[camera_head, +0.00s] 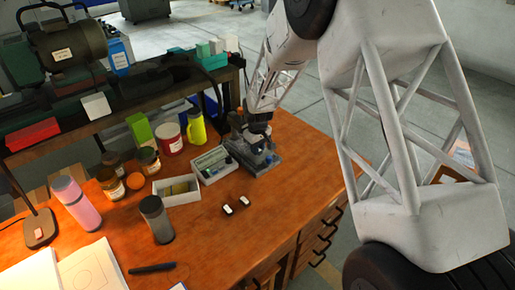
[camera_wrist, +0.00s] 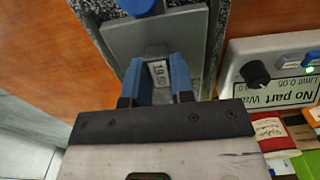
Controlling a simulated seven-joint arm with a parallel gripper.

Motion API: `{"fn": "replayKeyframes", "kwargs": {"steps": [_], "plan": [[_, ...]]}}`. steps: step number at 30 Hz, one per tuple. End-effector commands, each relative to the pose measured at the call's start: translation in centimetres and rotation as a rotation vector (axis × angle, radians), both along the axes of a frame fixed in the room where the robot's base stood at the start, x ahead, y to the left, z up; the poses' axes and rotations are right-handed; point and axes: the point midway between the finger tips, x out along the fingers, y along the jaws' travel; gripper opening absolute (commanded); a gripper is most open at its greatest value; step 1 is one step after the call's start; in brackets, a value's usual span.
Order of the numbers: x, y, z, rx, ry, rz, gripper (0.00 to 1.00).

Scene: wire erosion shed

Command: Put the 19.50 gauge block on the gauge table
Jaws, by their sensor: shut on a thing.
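My gripper (camera_wrist: 157,82) is shut on a small grey gauge block (camera_wrist: 160,95) between its blue-tipped fingers. The block's label (camera_wrist: 158,69) starts with 19; its remaining digits are hard to read. The block is over the flat grey plate of the gauge table (camera_wrist: 124,40) in the wrist view. I cannot tell whether it touches the plate. A blue knob (camera_wrist: 138,7) shows at the plate's far end. In the head view my gripper (camera_head: 257,124) is low over the gauge stand (camera_head: 265,160), and the block cannot be made out there.
A display box (camera_wrist: 275,75) reading "No part" stands right of the gauge in the wrist view. On the wooden bench (camera_head: 275,220), two small black-and-white pieces (camera_head: 236,206) lie in front of the stand. An open white box (camera_head: 183,198), jars and a dark cup (camera_head: 157,220) stand left.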

Motion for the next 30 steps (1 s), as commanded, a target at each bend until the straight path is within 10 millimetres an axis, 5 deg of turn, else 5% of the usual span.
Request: {"fn": "replayKeyframes", "kwargs": {"steps": [5, 6, 11, 23, 30], "plan": [[0.0, 0.0, -0.3, 0.0, 0.0, 0.0, 0.0], [0.0, 0.0, -0.3, -0.001, 0.001, 0.0, 0.24], [0.0, 0.0, -0.3, 0.0, 0.0, 0.0, 0.48], [0.0, 0.0, 0.0, 0.0, 0.0, 0.0, 0.48], [0.0, 0.0, 1.9, 0.0, -0.001, 0.0, 0.48]]}}
